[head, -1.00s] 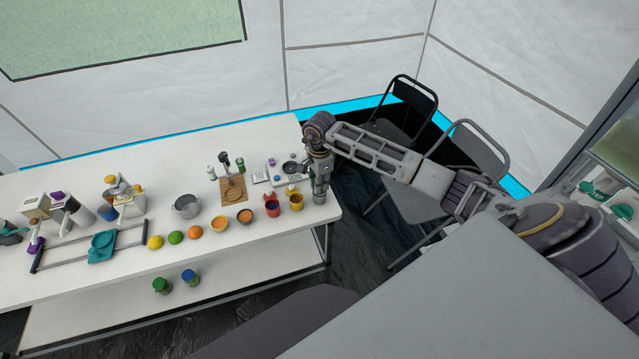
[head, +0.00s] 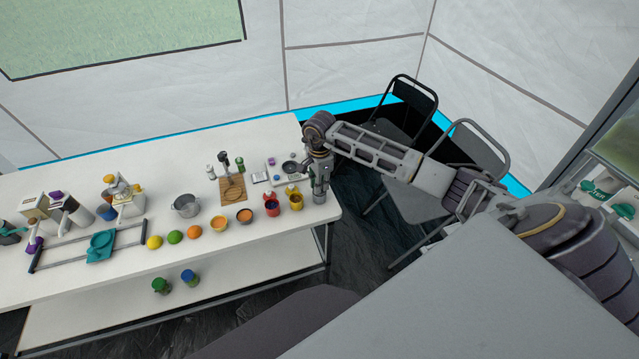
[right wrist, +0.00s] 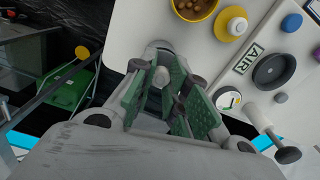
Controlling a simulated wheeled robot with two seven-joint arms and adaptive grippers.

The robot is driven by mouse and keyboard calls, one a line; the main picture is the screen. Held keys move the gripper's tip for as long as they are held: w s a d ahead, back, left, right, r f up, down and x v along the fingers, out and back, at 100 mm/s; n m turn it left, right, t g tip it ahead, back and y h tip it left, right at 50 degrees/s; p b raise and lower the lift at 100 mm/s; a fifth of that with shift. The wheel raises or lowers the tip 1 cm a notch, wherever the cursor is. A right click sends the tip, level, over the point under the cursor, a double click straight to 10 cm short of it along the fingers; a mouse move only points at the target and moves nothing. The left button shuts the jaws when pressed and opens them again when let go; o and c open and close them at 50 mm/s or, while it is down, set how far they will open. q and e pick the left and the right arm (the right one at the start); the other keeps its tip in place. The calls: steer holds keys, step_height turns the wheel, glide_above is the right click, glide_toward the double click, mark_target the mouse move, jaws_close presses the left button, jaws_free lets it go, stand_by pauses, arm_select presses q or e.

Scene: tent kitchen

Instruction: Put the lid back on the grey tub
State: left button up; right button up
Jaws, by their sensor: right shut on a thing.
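My right gripper (head: 319,165) points down over the right end of the white table. In the right wrist view its green-padded fingers (right wrist: 163,85) are closed around a small grey piece, which looks like the lid of the grey tub; the fingers hide most of it. A grey round rim (right wrist: 158,46) shows just beyond the fingertips. In the head view the grey tub (head: 319,197) seems to stand directly under the gripper, mostly covered by it. I cannot tell whether lid and tub touch. My left gripper is out of view.
On the white table (head: 270,235), a yellow pot (head: 296,202) and a red pot (head: 272,208) stand close left of the gripper. A dark round dish (head: 290,167) and a wooden board (head: 232,189) lie behind. Fruit, bowls and a grey pot (head: 186,206) stand further left. Chairs (head: 405,115) stand right.

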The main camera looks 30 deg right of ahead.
stand_by(0.4)
stand_by(0.3)
steer(key=o, duration=0.9)
steer(key=shift+c, duration=0.2)
steer(key=shift+o, duration=0.2)
steer(key=o, duration=0.4)
steer(key=shift+r, duration=0.1)
steer(key=shift+r+p, duration=1.55)
steer(key=shift+r, duration=1.85)
